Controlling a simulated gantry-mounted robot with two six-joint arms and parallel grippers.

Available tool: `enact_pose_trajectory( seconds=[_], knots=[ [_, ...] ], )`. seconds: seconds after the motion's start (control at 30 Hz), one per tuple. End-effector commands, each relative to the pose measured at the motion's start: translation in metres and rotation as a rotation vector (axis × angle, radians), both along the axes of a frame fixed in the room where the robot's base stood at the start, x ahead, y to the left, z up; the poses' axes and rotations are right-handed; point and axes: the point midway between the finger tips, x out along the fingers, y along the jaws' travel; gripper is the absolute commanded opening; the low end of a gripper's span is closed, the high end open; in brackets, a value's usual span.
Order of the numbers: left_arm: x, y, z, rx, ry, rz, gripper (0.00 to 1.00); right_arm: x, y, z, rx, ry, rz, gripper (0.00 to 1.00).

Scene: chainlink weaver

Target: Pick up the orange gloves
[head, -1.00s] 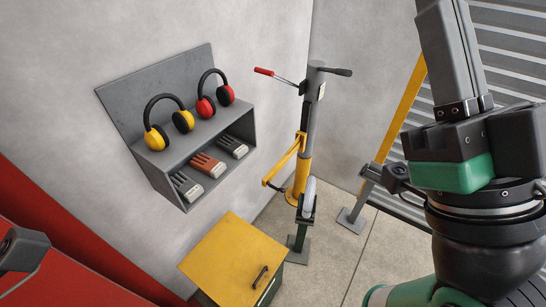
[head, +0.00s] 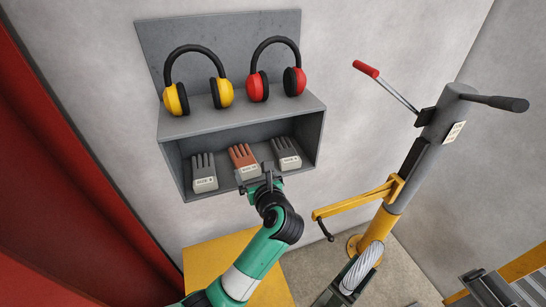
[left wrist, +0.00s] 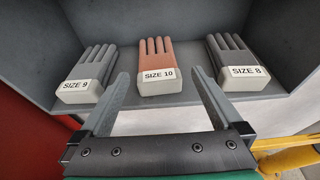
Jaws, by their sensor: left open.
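The orange gloves (head: 242,155) stand in the middle of the open lower compartment of a grey wall shelf (head: 240,122). They have a pale cuff block facing front. In the left wrist view the orange gloves (left wrist: 158,56) read "SIZE 10". My left gripper (head: 260,172) is just in front of the shelf, at the lower right of the gloves in the head view. In the left wrist view my left gripper (left wrist: 160,74) is open and empty, with one finger on each side of the orange gloves and apart from them. My right gripper is not in view.
Grey gloves marked "SIZE 9" (left wrist: 89,73) stand left of the orange ones, and grey gloves marked "SIZE 8" (left wrist: 236,63) stand right. Yellow earmuffs (head: 175,100) and red earmuffs (head: 257,88) sit on top. A yellow-and-grey post (head: 415,165) stands to the right.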

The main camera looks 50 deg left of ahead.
Motion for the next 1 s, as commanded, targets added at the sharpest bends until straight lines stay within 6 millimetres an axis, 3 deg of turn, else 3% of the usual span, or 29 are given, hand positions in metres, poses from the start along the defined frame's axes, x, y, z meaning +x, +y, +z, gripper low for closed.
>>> enact_pose_trajectory(
  seconds=[0.13,0.4,0.67,1.0],
  knots=[
    [0.001,0.005,-0.001,-0.002,0.0,0.003,1.0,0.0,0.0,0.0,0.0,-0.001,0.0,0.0],
    [0.013,0.05,-0.015,0.001,0.001,0.004,1.0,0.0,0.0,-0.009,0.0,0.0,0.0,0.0],
    [0.017,0.062,-0.017,0.002,-0.001,0.001,1.0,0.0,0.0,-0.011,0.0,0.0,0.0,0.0],
    [0.028,0.108,-0.029,0.002,0.0,0.002,1.0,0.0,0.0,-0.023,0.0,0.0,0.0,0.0]
  ],
)
